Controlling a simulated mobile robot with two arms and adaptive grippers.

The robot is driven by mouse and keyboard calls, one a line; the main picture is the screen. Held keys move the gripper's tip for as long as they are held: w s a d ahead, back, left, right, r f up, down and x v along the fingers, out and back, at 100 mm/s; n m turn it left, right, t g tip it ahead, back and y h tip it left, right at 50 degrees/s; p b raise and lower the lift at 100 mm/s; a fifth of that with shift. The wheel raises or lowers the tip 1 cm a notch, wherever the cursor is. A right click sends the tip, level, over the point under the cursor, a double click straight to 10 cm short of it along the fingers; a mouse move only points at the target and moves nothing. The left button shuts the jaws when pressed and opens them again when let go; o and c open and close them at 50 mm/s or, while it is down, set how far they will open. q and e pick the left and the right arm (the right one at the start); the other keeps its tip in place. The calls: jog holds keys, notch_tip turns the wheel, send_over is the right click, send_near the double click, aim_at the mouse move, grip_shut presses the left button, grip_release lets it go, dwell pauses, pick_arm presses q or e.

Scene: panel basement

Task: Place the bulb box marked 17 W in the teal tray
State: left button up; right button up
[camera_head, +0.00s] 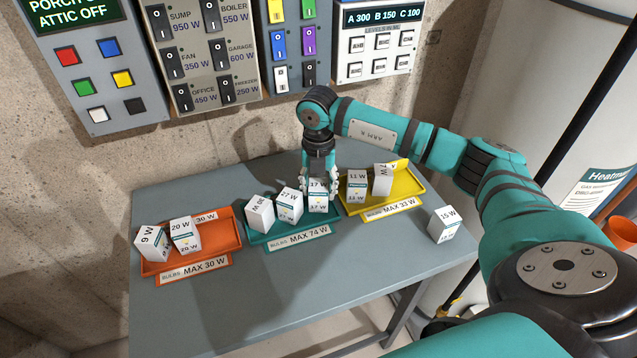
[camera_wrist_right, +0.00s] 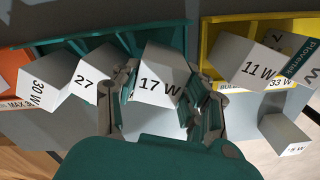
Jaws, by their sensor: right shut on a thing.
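The white bulb box marked 17 W (camera_head: 318,197) is in my right gripper (camera_head: 319,183), at the right end of the teal tray (camera_head: 255,243). In the right wrist view the 17 W box (camera_wrist_right: 160,82) sits between the two fingers (camera_wrist_right: 160,100), which are shut on it. The box looks upright and over or in the tray; I cannot tell whether it touches the tray floor. Boxes marked 30 W (camera_head: 260,213) and 27 W (camera_head: 288,204) stand in the teal tray to its left. My left gripper is not in view.
An orange tray (camera_head: 215,260) at left holds 9 W (camera_head: 151,244) and 20 W (camera_head: 185,236) boxes. A yellow tray (camera_head: 412,187) at right holds 11 W (camera_head: 357,186) and 7 W (camera_head: 383,180) boxes. A 15 W box (camera_head: 444,223) stands on the grey table (camera_head: 320,275). Switch panels hang behind.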

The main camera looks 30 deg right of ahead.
jog(key=shift+f, duration=0.45)
jog(key=shift+f, duration=0.1)
jog(key=o, duration=0.9)
jog(key=shift+c, duration=0.2)
